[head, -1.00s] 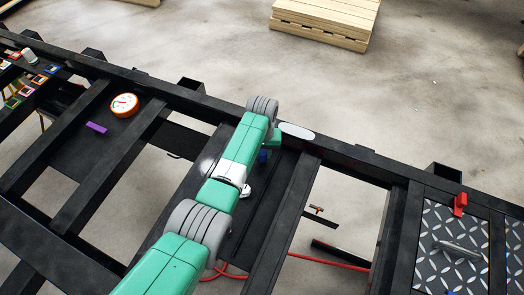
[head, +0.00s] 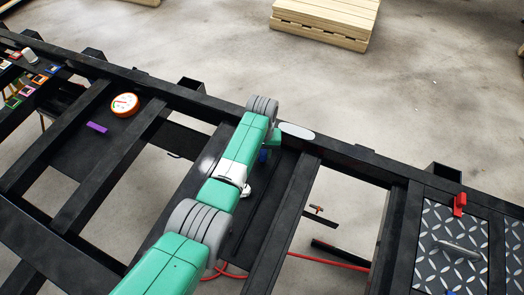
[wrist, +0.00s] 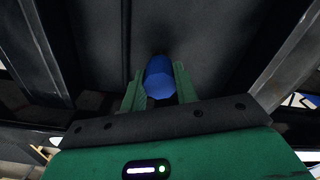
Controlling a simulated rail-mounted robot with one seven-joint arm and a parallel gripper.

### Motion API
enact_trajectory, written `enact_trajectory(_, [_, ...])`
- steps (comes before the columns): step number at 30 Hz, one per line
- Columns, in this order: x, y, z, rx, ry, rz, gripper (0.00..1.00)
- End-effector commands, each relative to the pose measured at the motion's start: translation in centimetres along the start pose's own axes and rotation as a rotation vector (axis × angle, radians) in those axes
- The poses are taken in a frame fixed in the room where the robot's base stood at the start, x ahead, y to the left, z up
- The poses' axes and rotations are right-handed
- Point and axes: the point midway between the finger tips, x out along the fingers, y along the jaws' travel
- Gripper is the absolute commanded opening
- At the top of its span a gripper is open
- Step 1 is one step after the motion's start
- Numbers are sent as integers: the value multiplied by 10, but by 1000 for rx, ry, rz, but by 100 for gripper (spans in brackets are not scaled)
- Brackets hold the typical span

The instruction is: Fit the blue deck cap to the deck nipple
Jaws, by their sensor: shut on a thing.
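The blue deck cap (wrist: 159,78) shows in the wrist view between the two green fingers of my gripper (wrist: 160,86). My gripper is shut on it. A dark panel lies beyond the cap in that view. In the head view only a small blue part of the cap (head: 263,155) shows beside my arm, over the dark frame. My arm hides most of the gripper there. I cannot make out the deck nipple in either view, and I cannot tell whether the cap touches anything.
Black frame beams (head: 283,205) run on both sides of my arm, with open gaps between them. An orange gauge (head: 124,105) and a purple block (head: 97,128) sit to the left. A red handle (head: 460,204) and a tread plate (head: 450,245) are at right. A red hose (head: 330,262) runs below.

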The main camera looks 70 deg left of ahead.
Motion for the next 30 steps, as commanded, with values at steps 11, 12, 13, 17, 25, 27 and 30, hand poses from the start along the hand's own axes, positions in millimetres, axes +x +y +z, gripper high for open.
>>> enact_trajectory(11, [0,0,0,0,0,0,10])
enact_trajectory(12, [0,0,0,0,0,0,10])
enact_trajectory(13, [1,0,0,0,0,0,10])
enact_trajectory(17, [3,0,0,0,0,0,10])
enact_trajectory(25, [8,0,0,0,0,0,10])
enact_trajectory(27, [10,0,0,0,0,0,10])
enact_trajectory(30, [12,0,0,0,0,0,10])
